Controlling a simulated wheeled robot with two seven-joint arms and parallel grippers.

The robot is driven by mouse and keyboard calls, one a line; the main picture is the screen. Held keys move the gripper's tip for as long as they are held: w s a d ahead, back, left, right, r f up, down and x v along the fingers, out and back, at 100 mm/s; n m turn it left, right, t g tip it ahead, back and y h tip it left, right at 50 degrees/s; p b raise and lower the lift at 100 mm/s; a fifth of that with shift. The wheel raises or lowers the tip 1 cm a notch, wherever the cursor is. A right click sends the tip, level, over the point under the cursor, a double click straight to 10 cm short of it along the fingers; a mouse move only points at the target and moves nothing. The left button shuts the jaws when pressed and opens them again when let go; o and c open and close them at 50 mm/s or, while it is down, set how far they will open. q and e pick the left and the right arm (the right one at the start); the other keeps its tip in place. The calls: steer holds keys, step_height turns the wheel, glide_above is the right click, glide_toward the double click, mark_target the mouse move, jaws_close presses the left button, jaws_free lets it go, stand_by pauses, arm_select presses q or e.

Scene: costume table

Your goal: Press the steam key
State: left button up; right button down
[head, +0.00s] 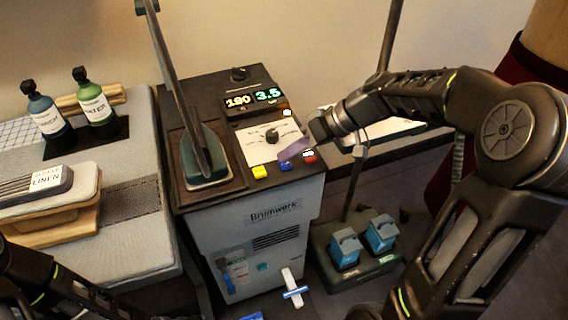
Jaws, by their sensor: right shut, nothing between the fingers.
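The steam station (251,202), marked "Brumwerk", stands in the middle. On its front top edge are a yellow key (260,172), a blue key (286,165) and a red key (309,157). I cannot read which one is the steam key. My right gripper (291,151) reaches in from the right and is shut and empty. Its fingertips are just above the blue key, beside the red one; I cannot tell whether they touch. My left arm shows at the lower left, but its gripper is out of view.
An iron (205,160) stands on the station's left side. The padded board at left carries bottles (94,100). Blue blocks (380,234) stand at lower right.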

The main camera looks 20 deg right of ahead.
mark_target(289, 164)
steer(key=shift+f+b, duration=0.5)
steer(key=shift+b, duration=0.15)
stand_by(0.7)
steer(key=shift+r, duration=0.15)
steer(key=shift+r+p, duration=0.4)
steer(key=shift+r, duration=0.45)
steer(key=shift+r, duration=0.1)
steer(key=shift+r+p, duration=1.75)
steer(key=shift+r, duration=1.15)
